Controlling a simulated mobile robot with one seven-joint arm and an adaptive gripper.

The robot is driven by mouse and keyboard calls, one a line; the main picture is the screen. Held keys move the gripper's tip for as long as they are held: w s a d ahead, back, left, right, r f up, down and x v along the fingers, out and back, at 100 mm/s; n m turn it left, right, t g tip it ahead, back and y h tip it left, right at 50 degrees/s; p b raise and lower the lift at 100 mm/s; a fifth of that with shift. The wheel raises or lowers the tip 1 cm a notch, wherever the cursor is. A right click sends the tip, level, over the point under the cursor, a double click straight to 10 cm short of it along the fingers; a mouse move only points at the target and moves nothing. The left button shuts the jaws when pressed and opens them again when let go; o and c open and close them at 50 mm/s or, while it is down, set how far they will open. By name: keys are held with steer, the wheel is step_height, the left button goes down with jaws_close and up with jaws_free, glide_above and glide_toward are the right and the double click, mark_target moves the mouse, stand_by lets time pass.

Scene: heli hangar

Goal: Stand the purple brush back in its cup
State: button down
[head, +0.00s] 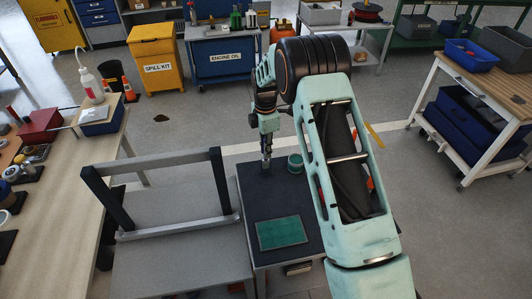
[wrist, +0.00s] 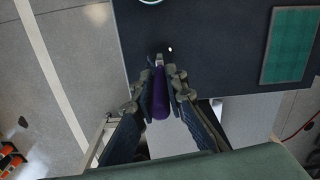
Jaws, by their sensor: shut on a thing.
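The purple brush (wrist: 160,97) is between the two fingers of my gripper (wrist: 158,88) in the wrist view. Its purple handle lies toward the camera and its pale metal band and dark tip point toward the dark cabinet top. My gripper (head: 266,160) points down over the left part of that top in the head view, where I cannot make out the brush. A green cup (head: 295,163) stands on the top, just right of my gripper. Only part of the cup's rim (wrist: 150,2) shows at the wrist view's upper edge. Whether the brush tip touches the top is unclear.
The dark cabinet top (head: 255,195) also bears a green mat (head: 281,233) nearer the front. A grey table with an upright frame (head: 160,190) stands to the left. A workbench with tools (head: 55,190) is farther left. Bare floor lies behind the cabinet.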

steer(key=shift+f, duration=1.05)
steer(key=shift+f, duration=0.25)
steer(key=c, duration=1.9)
jaws_free()
steer(key=shift+r, duration=0.1)
steer(key=shift+c, duration=0.2)
step_height(320, 180, up, 12)
steer(key=shift+r+b, duration=0.2)
steer(key=shift+b, duration=0.4)
